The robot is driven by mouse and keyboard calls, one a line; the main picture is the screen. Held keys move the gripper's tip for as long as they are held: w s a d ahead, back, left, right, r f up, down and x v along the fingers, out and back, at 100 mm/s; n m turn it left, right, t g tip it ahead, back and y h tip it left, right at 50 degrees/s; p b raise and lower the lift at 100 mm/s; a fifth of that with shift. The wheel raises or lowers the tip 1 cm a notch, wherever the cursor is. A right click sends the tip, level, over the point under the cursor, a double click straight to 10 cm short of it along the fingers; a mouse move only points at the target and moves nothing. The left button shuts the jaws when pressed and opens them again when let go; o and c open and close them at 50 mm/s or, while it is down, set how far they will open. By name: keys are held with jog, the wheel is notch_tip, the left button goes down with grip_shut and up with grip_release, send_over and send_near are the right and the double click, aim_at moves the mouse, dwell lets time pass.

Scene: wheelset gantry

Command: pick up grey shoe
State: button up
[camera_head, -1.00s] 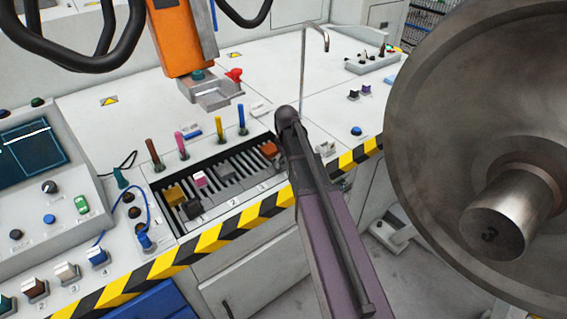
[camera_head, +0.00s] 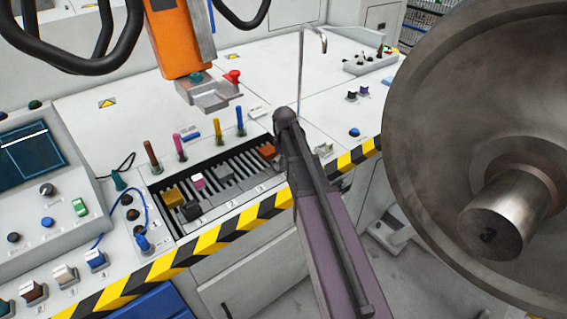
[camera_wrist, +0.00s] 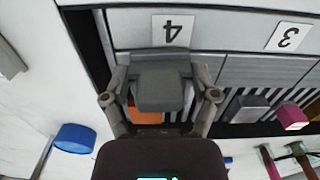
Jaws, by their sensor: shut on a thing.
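In the wrist view, my gripper (camera_wrist: 160,97) has its two fingers closed on the sides of a dark grey, stepped block, the grey shoe (camera_wrist: 161,82). It is held in front of the label 4, above an orange block (camera_wrist: 146,115) that it partly covers. Whether the shoe touches anything below cannot be told. In the head view, my arm hides the gripper and the held shoe.
A large metal wheel (camera_head: 440,110) is at the right. An orange hanging unit (camera_head: 178,40) is above the bench.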

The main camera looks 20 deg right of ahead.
jog(key=shift+r, duration=0.15)
notch_tip(320, 180, up, 4)
jog(key=p, duration=0.4)
jog(key=s+a, duration=0.1)
jog(key=s, duration=1.5)
jog(key=shift+a+r+p, duration=0.25)
jog(key=shift+r+p, duration=0.05)
jog(key=shift+p, duration=0.1)
